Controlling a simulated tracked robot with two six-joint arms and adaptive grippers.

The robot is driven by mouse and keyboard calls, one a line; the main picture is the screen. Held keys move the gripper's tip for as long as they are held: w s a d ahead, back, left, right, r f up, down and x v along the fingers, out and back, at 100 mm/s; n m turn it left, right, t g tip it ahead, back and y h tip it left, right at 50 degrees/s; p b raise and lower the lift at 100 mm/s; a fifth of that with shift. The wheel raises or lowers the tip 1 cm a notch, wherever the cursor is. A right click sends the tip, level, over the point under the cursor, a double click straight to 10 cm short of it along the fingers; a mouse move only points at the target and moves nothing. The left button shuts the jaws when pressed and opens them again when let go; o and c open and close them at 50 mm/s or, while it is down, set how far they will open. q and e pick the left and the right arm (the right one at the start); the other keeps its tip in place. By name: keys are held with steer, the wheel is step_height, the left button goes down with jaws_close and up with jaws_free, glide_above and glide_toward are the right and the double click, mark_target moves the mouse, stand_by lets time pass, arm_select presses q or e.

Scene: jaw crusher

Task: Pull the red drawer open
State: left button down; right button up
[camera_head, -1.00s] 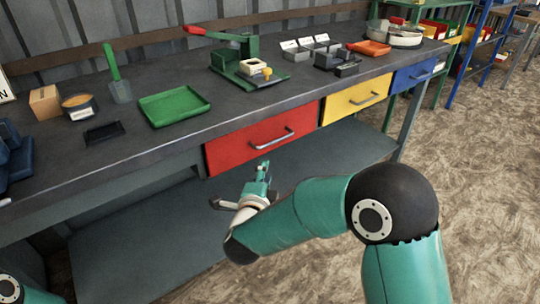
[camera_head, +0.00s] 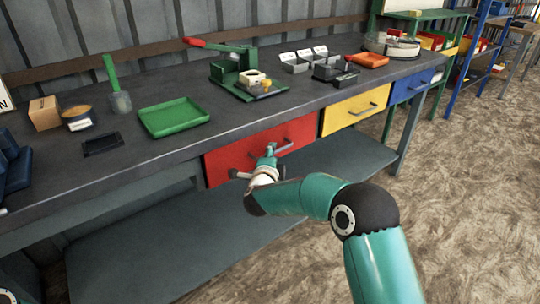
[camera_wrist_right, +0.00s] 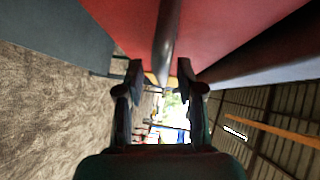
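The red drawer (camera_head: 222,163) sits under the front edge of the workbench and looks shut, about level with the yellow drawer beside it. Its grey bar handle (camera_head: 290,146) is partly hidden behind my right gripper (camera_head: 270,153). In the right wrist view the red drawer front (camera_wrist_right: 225,25) fills the top. The dark handle bar (camera_wrist_right: 166,40) runs down to between the two open fingers of my right gripper (camera_wrist_right: 160,78), with a gap on each side. I cannot tell whether a finger touches it. My left gripper is not in view.
A yellow drawer (camera_head: 340,117) and a blue drawer (camera_head: 400,88) lie to the right. A green tray (camera_head: 174,116) and a green lever press (camera_head: 235,72) stand on the workbench top (camera_head: 120,165). A lower shelf (camera_head: 150,255) is below. The floor in front is clear.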

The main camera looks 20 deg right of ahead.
steer(key=shift+w+d, duration=0.2)
steer(key=shift+w, duration=0.1)
jaws_close()
steer(key=shift+f, duration=0.1)
